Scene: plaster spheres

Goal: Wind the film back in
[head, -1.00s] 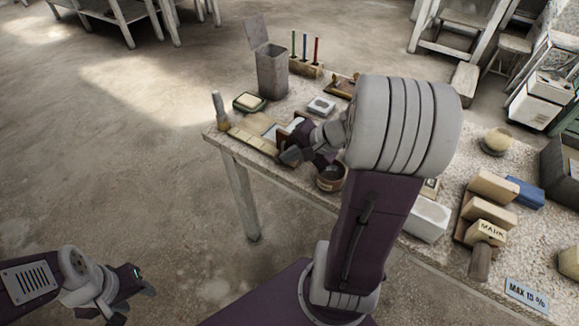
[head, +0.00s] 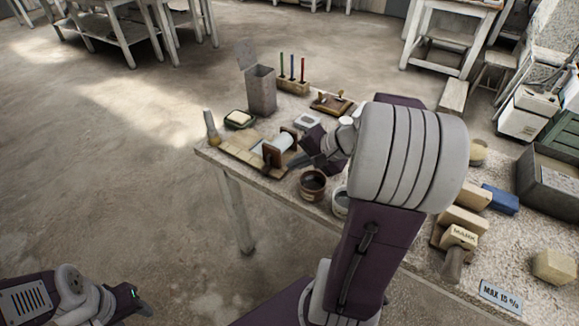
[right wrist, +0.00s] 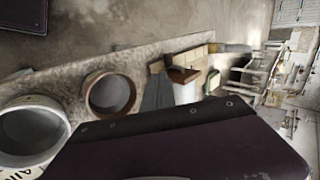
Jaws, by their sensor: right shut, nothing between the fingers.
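A roller stand with brown wooden end plates (head: 271,155) carries a pale, whitish roll of film (head: 285,141) on the table's left part. The roll also shows in the right wrist view (right wrist: 186,93), beside a brown end plate (right wrist: 184,75). My right gripper (head: 308,163) is shut and empty, just right of the stand; its grey fingers (right wrist: 157,92) show in the right wrist view. Whether it touches the stand is unclear. My left gripper (head: 142,302) hangs at lower left, away from the table; its jaw state is unclear.
A brown round pot (head: 313,185) stands close to my right gripper, near the table's front edge. Tan tiles (head: 238,150) lie left of the stand. A grey bin (head: 261,90) stands behind. Blocks (head: 463,220) lie at right.

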